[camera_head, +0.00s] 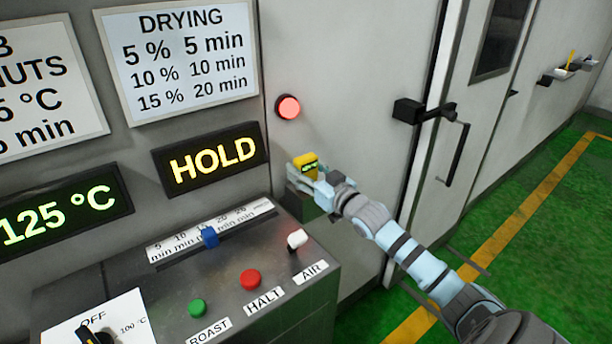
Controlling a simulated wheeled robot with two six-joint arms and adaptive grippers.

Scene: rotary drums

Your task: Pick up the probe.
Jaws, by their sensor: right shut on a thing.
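The gripper's fingers and the probe's lower part are largely hidden by the gripper body. Whether the probe touches the small grey holder (292,199) beside it cannot be told. My left gripper is not in view.
A control box (290,290) with green, red and white controls and a blue slider (210,237) stands below left. A red lamp (288,107) is above the probe. A door (487,130) with a dark handle (455,155) is at right.

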